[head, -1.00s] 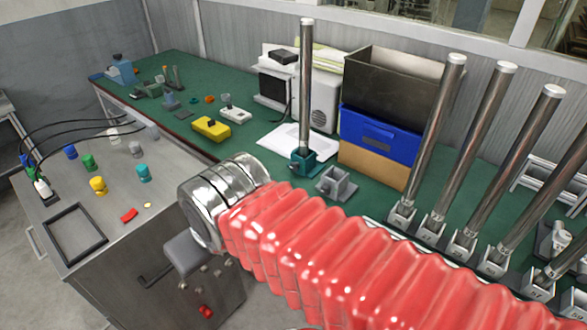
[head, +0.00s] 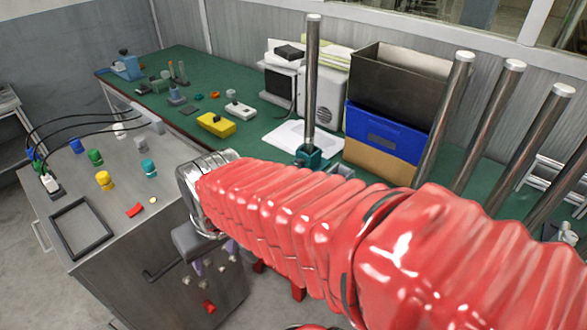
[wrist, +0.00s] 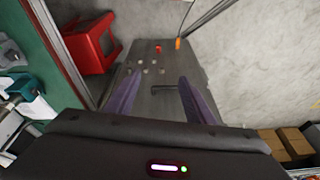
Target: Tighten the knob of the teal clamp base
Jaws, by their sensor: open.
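The teal clamp base (head: 308,156) stands on the green bench with an upright steel pole (head: 312,85) in it. Its lower part is behind my red-sleeved arm, and I cannot make out its knob. A teal shape, probably the same base, shows at the left edge of the wrist view (wrist: 18,86). My gripper (head: 214,262) hangs left of and below the base, off the bench, in front of the grey cabinet. In the wrist view its two purple-grey fingers (wrist: 160,92) are apart with nothing between them.
The grey cabinet (head: 150,275) with knobs and a handle stands close by. A red stool (wrist: 88,45) is near the bench. A blue bin (head: 383,130) stands right of the teal base. Several poles line the right. A yellow block (head: 216,125) lies on the bench.

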